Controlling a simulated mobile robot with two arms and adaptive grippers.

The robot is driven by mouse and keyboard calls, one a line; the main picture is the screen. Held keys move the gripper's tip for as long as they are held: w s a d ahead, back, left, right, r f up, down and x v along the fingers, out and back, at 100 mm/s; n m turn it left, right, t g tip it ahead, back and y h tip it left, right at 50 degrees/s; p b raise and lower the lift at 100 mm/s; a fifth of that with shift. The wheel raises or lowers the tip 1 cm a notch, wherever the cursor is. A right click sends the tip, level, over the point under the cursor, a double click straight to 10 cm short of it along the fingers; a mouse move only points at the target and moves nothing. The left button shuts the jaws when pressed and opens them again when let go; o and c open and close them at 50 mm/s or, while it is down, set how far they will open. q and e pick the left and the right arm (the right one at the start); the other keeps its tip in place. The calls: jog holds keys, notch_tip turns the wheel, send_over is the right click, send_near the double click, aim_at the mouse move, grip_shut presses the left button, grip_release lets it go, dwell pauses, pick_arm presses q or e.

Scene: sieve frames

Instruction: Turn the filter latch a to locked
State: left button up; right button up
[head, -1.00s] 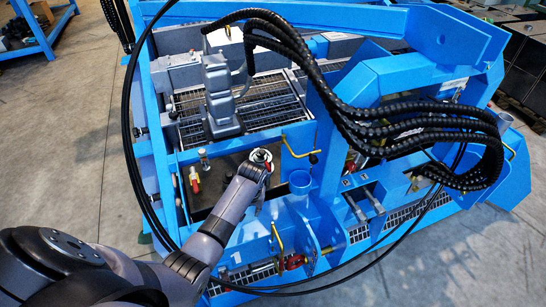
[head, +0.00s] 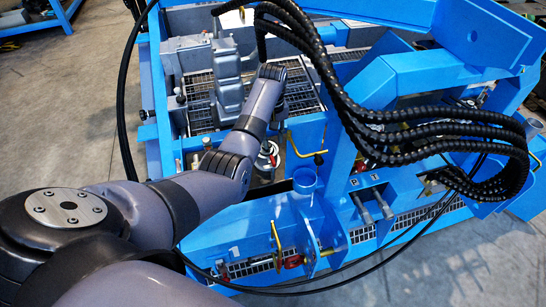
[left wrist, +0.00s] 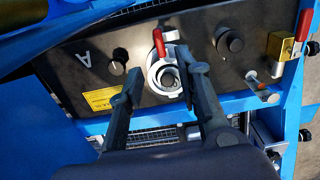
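In the left wrist view, a round silver-white fitting (left wrist: 167,76) with a red lever (left wrist: 159,43) sits on a dark panel, with the letter A to its left. It looks like filter latch a. The lever points up in the picture. My left gripper (left wrist: 160,68) is open and empty. One finger is left of the fitting; the other overlaps its right edge in the picture. I cannot tell whether it touches. In the head view, the white and red fitting (head: 269,155) shows just below my left forearm, and the fingers are mostly hidden. My right gripper is not in view.
Black knobs (left wrist: 118,68) and (left wrist: 236,44) flank the fitting. A brass block (left wrist: 284,46) with another red lever stands at the far right of the panel. A yellow handle (head: 303,150) and thick black hoses (head: 430,135) are to the right in the head view.

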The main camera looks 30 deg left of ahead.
aim_at(273, 159)
pick_arm(q)
notch_tip(273, 159, down, 10)
jog(key=shift+r+b, duration=0.1)
jog(key=shift+b, duration=0.9)
grip_shut()
